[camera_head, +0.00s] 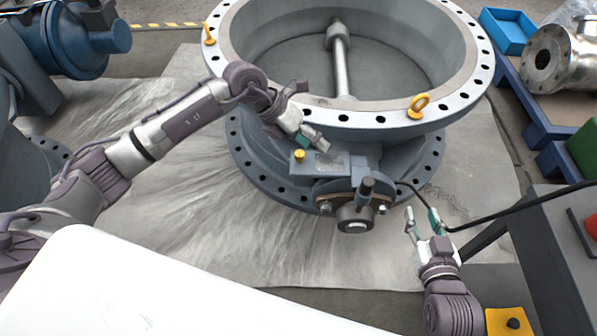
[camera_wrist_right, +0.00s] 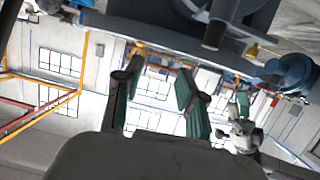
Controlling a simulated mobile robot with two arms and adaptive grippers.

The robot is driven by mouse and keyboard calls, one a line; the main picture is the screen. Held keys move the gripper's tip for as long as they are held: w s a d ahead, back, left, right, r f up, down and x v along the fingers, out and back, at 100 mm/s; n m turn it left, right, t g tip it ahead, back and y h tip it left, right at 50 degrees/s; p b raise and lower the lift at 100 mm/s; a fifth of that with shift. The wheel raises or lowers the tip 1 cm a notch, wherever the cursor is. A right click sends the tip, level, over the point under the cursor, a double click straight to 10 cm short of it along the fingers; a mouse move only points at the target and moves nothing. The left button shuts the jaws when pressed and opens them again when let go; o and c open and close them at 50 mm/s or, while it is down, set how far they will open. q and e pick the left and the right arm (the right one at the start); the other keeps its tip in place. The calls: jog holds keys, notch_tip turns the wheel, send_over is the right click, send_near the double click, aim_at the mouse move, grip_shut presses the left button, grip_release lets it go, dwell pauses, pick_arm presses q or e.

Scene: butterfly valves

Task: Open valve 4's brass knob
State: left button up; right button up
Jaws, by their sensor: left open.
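A large grey butterfly valve (camera_head: 268,170) stands in the middle of the head view, its open bore facing up. A small brass-yellow knob (camera_head: 299,155) sits on the gearbox at its front, left of the grey plate. No number is readable on the valve.
A dark handle (camera_head: 366,187) sticks out at the gearbox front. Yellow lifting eyes (camera_head: 418,106) stand on the flange. A thin black bar (camera_head: 520,206) runs behind my right gripper. A blue pallet (camera_head: 550,135) with a metal fitting is at right. The floor sheet at left is clear.

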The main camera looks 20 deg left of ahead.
pick_arm(q)
jog(key=a+m+t+y+b, duration=0.2)
jog(key=a+y+b, duration=0.1)
jog(key=a+y, duration=0.3)
jog(key=b, duration=0.2)
send_over(299, 153)
jog(key=s+a, duration=0.1)
jog(key=s, duration=0.1)
jog(key=shift+h, duration=0.4)
notch_tip(299, 153, down, 8)
jog(key=shift+s+r, duration=0.15)
jog(key=shift+r, duration=0.05)
jog(key=b+x, duration=0.1)
jog(key=x, duration=0.3)
jog(key=shift+w+d+f, duration=0.1)
jog(key=shift+w+f, duration=0.1)
jog(key=shift+f, duration=0.35)
pick_arm(e)
jog(key=s+r+t+y, duration=0.2)
jog(key=r+t, duration=0.4)
jog(key=r, duration=0.5)
jog(key=s+r+t+y, duration=0.2)
jog(key=s+r+t, duration=0.2)
jog(key=r, duration=0.6)
jog(key=t, duration=0.2)
jog(key=shift+s+a+r+t+y, duration=0.3)
jog(key=shift+s+r+t, duration=0.05)
jog(key=shift+s+t, duration=0.05)
pick_arm(q)
grip_shut()
